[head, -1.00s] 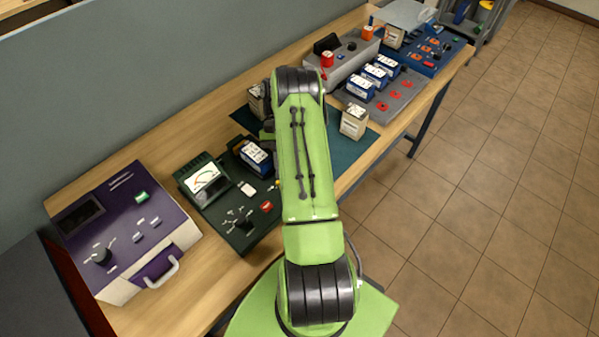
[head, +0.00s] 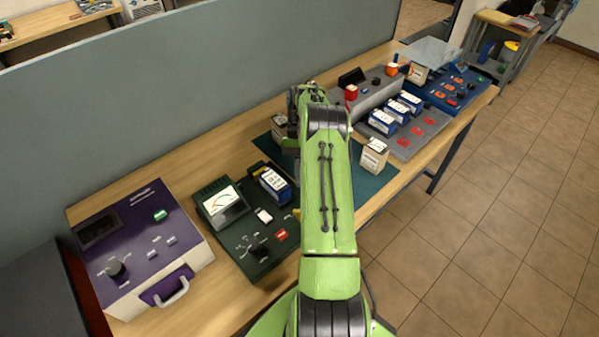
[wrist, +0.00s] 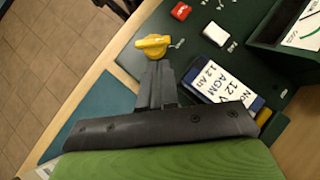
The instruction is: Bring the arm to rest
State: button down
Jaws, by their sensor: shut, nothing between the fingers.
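My green arm (head: 330,200) stretches over the workbench in the head view and hides part of it. In the wrist view my gripper (wrist: 157,68) is shut and empty, its dark fingers side by side. The fingertips show just below a yellow knob (wrist: 153,45) on the green tester; I cannot tell whether they touch it. A blue-and-white 12 V battery (wrist: 225,85) shows to the right of the fingers, and in the head view it stands on the tester (head: 274,184). The fingertips are not clear in the head view.
A purple-and-white instrument (head: 140,240) stands at the left of the bench. A cream battery (head: 374,156) stands on the teal mat (head: 372,185) right of the arm. Several blue batteries stand on a grey tray (head: 425,135). A grey partition (head: 150,115) runs behind. The tiled floor at right is clear.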

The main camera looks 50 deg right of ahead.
jog(key=shift+w+d+r, duration=0.3)
jog(key=shift+w, duration=0.05)
jog(key=shift+d+r, duration=0.1)
jog(key=shift+r, duration=0.15)
jog(key=shift+w, duration=0.15)
jog(key=a+r+n+t+h, duration=0.4)
jog(key=a+r+n+h, duration=0.15)
jog(key=a+r, duration=1.25)
jog(key=s+a+r+n+t, duration=0.1)
jog(key=s+a+n+t, duration=0.1)
jog(key=s, duration=0.5)
jog(key=s+a+r+n+t+h, duration=0.1)
jog(key=s+a+n+t, duration=0.1)
jog(key=s+a+t, duration=0.3)
jog(key=s+a, duration=0.2)
jog(key=shift+s+a+r, duration=0.25)
jog(key=shift+a, duration=0.05)
